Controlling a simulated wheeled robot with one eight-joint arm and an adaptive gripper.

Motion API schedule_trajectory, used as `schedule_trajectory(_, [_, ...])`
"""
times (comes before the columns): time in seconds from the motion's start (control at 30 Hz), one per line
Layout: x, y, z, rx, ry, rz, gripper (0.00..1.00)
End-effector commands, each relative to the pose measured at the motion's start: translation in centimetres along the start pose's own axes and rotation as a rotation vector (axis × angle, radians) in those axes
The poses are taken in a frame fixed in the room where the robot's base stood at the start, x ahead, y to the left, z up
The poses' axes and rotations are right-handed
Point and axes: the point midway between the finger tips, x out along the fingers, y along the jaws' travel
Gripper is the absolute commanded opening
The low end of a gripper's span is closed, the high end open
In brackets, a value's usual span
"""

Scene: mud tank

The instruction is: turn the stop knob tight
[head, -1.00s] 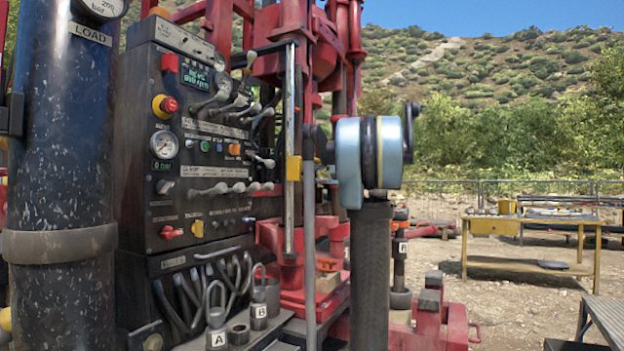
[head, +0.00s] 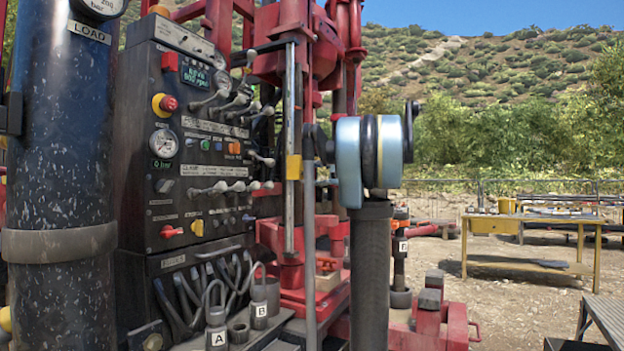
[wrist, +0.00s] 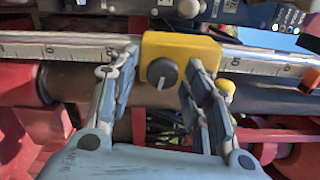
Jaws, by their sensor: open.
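The stop knob (wrist: 162,73) is a round black knob with a pale pointer line. It sits on a yellow stop block (wrist: 180,52), which is on a graduated metal rod (wrist: 62,49) in the wrist view. My gripper (wrist: 164,76) is open, with one finger on each side of the knob. I cannot tell whether either finger touches it. In the head view the yellow block (head: 293,168) is on the upright rod, with my gripper's dark end close to its right. The knob itself cannot be made out there.
A black control panel (head: 200,150) with levers, gauges and buttons stands left of the rod. A dark cylinder (head: 60,180) stands at the far left. Red rig frame parts (head: 290,270) lie behind and below. Open ground and a yellow table (head: 532,240) are at the right.

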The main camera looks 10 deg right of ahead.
Motion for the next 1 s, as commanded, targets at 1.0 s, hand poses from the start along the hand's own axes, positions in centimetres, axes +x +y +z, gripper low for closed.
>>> schedule_trajectory(1.0, [-8.0, 0.1, -0.1, 0.001, 0.001, 0.001, 0.46])
